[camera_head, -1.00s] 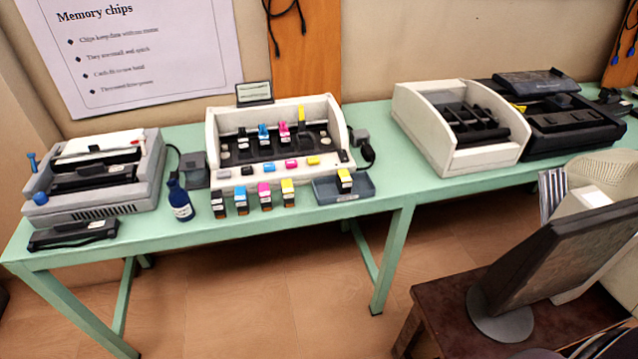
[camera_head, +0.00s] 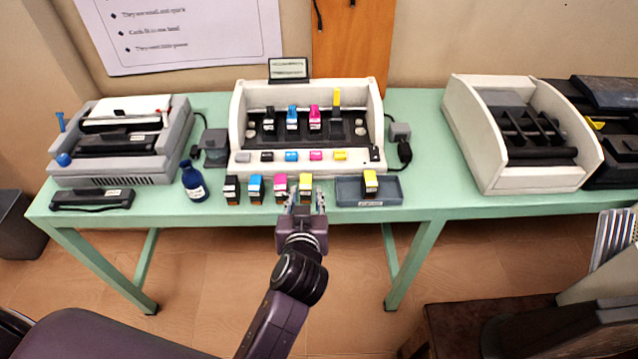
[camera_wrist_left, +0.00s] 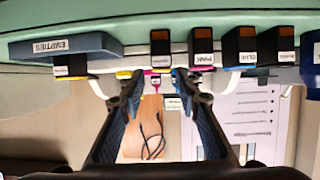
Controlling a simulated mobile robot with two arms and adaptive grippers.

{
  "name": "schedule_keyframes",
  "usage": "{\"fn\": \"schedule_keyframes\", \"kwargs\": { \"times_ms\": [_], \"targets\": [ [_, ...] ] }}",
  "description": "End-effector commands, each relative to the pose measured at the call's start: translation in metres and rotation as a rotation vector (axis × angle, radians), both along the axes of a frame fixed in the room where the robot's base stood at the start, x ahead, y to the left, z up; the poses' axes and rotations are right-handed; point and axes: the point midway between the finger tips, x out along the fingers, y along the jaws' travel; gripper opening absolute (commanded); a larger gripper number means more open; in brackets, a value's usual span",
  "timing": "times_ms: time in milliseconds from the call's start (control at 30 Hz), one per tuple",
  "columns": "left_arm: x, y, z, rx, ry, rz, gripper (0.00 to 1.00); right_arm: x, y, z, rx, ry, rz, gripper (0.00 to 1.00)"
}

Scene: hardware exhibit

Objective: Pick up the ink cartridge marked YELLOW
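The yellow cartridge (camera_head: 306,184) stands upright at the table's front edge, at the right end of a row with black (camera_head: 232,189), blue (camera_head: 256,188) and pink (camera_head: 280,187) ones. It also shows in the upside-down left wrist view (camera_wrist_left: 160,43), its label too small to read. Another yellow-topped cartridge (camera_head: 370,182) stands in a blue-grey tray (camera_head: 350,199), labelled EMPTIES in the wrist view (camera_wrist_left: 95,43). My left gripper (camera_head: 305,201) is open and empty, just in front of the row's yellow cartridge, its fingers apart on either side. My right gripper is not in view.
A white printer (camera_head: 310,163) with coloured cartridges stands behind the row. A blue bottle (camera_head: 194,181) stands left of the row. A grey machine (camera_head: 120,165) is at the left, another open white one (camera_head: 520,150) at the right. Bare green table lies right of the tray.

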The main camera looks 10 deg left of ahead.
Motion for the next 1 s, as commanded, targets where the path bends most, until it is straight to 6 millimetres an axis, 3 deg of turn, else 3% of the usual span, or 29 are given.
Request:
{"fn": "schedule_keyframes", "kwargs": {
  "times_ms": [500,833,1000],
  "targets": [
    [0.051,0.014,-0.027,0.003,0.001,-0.003,0.3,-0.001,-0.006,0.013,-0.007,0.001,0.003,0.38],
    [0.057,0.016,-0.031,0.001,0.001,-0.003,0.3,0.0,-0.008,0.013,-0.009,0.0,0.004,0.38],
    [0.057,0.016,-0.031,0.001,0.001,-0.003,0.14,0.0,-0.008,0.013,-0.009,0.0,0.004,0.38]
  ]
}}
